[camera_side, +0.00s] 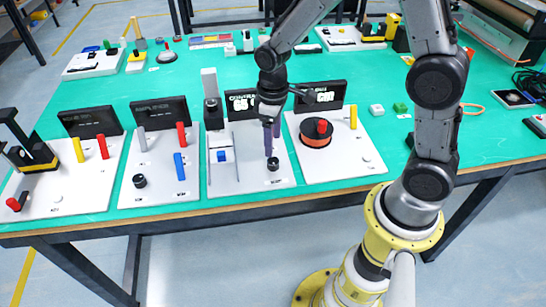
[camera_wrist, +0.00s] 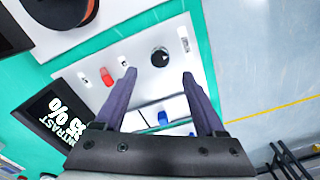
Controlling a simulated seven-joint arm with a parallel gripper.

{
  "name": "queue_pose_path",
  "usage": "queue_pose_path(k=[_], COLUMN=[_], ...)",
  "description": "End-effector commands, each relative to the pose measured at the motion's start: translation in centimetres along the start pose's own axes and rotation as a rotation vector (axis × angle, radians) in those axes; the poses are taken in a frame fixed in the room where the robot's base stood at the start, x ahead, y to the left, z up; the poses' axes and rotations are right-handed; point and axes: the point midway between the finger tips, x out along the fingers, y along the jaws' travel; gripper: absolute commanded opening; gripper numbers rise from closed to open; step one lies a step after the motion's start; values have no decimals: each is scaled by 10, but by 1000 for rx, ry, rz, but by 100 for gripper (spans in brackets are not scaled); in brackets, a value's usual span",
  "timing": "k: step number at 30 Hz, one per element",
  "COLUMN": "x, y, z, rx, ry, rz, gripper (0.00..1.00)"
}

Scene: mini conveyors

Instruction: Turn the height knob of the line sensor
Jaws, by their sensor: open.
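The line sensor's white board (camera_side: 245,184) has a screen behind it that reads "CONTRAST" in the wrist view (camera_wrist: 60,117). A black round knob (camera_side: 272,164) with a pale mark stands near the board's front right; it also shows in the wrist view (camera_wrist: 160,57). Its label is too small to read. My gripper (camera_side: 272,152) points down close above this knob, with its purple fingers open and empty. In the wrist view the knob lies just beyond the gap between the fingertips (camera_wrist: 158,75). I cannot tell how far the fingertips are above it.
A blue block (camera_side: 222,156) sits on the small white track left of the knob. A red piece (camera_wrist: 107,77) is on the board in the wrist view. To the right, another board carries an orange disc (camera_side: 316,141) and a yellow post (camera_side: 353,117). The board's front edge is clear.

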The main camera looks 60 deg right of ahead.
Motion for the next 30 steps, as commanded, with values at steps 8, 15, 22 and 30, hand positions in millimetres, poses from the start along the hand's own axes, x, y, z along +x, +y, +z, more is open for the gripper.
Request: queue_pose_path(k=[8, 15, 22, 30], x=[51, 70, 72, 72], y=[0, 0, 0, 0], z=[1, 0, 0, 0], rx=[0, 0, 0, 0], ry=[-4, 0, 1, 1], rz=[-1, 0, 0, 0], gripper=[72, 72, 72, 40])
